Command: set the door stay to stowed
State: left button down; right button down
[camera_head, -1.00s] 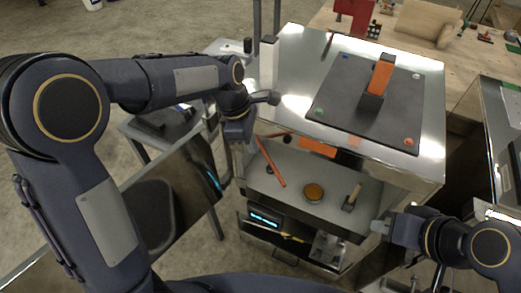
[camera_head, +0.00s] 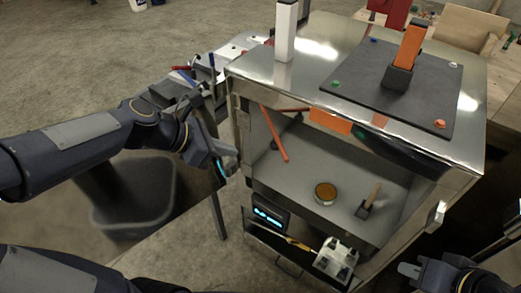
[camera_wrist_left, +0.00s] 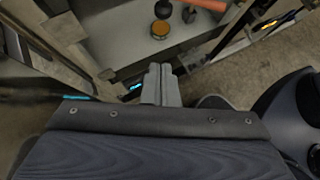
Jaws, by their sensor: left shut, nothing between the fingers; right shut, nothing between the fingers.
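A thin orange-red rod (camera_head: 275,135) stands slanted inside the open compartment of the metal cabinet (camera_head: 300,80), near its left side. It may be the door stay; I cannot tell for sure. A dark door panel (camera_head: 190,200) stands open at the left of the cabinet. My left gripper (camera_head: 228,158) is shut and empty, outside the opening by the panel's upper edge, left of the rod. Its closed fingers also show in the left wrist view (camera_wrist_left: 160,80). My right gripper (camera_head: 408,270) is shut and empty at the lower right, outside the cabinet.
On the cabinet top are a white post (camera_head: 286,30) and a black plate (camera_head: 390,95) with an orange upright handle (camera_head: 405,50). Below is a lit display (camera_head: 268,215). A grey bin (camera_head: 130,205) stands left.

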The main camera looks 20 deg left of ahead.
pick_arm(q)
jog(key=w+d+f, duration=0.3)
jog(key=w+d, duration=0.2)
jog(key=d, duration=0.1)
jog(key=shift+d, duration=0.2)
pick_arm(e)
jog(key=shift+f, duration=0.25)
pick_arm(q)
jog(key=shift+w+a, duration=0.1)
jog(key=shift+w, duration=0.05)
